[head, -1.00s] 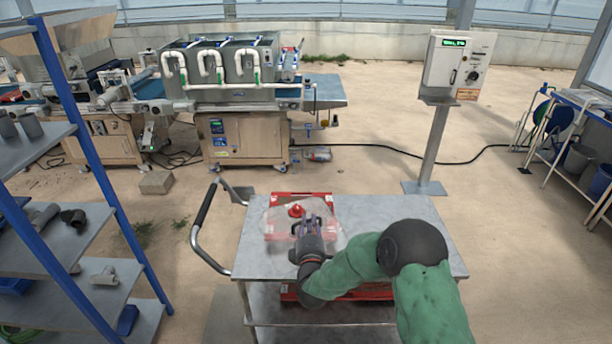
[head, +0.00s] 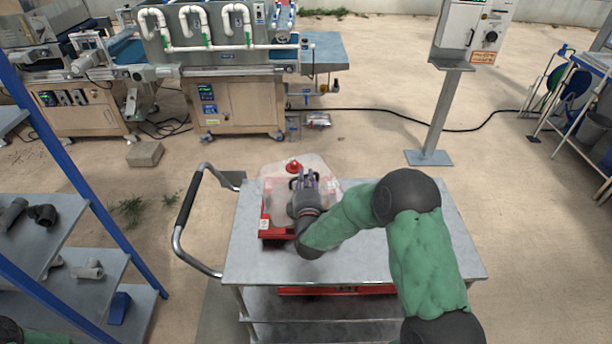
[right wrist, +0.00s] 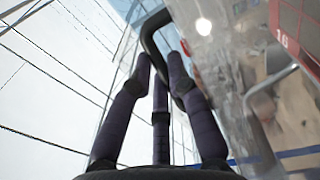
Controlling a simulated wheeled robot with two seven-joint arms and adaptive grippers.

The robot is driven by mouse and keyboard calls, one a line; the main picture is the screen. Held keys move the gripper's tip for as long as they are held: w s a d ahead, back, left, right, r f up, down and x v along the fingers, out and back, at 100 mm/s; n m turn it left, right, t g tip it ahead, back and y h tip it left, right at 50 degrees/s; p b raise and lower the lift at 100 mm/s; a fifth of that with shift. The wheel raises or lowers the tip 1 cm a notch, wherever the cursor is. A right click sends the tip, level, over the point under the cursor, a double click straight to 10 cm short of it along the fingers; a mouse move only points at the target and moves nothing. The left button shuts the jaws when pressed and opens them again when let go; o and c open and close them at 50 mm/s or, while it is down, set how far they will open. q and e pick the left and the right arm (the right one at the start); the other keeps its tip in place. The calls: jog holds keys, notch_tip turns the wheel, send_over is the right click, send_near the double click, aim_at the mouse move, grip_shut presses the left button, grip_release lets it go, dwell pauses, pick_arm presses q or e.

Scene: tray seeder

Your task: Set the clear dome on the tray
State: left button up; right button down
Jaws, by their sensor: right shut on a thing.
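The clear dome (head: 325,172) is a see-through cover with a dark handle on top and a red cap (head: 293,167). My right gripper (head: 304,180) is shut on the dome's handle. In the right wrist view the fingers (right wrist: 160,75) close around the black handle (right wrist: 150,35), with the clear wall (right wrist: 215,50) beside it. The red tray (head: 265,222) lies on the cart's top, below and partly behind the dome and gripper. I cannot tell whether the dome touches the tray. My left gripper is not in view.
The metal cart (head: 400,255) has bare top to the right of the tray and a push handle (head: 190,215) at left. A red item (head: 340,290) is on its lower shelf. A blue-framed shelf (head: 95,210) stands at left, a control post (head: 435,120) behind.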

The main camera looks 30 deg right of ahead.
jog(key=shift+f+b, duration=1.65)
jog(key=shift+f, duration=1.1)
jog(key=shift+f+b, duration=0.5)
jog(key=shift+f, duration=0.05)
jog(key=c, duration=1.1)
grip_release()
jog(key=shift+f, duration=0.2)
jog(key=shift+s+a, duration=0.1)
jog(key=shift+v, duration=5.85)
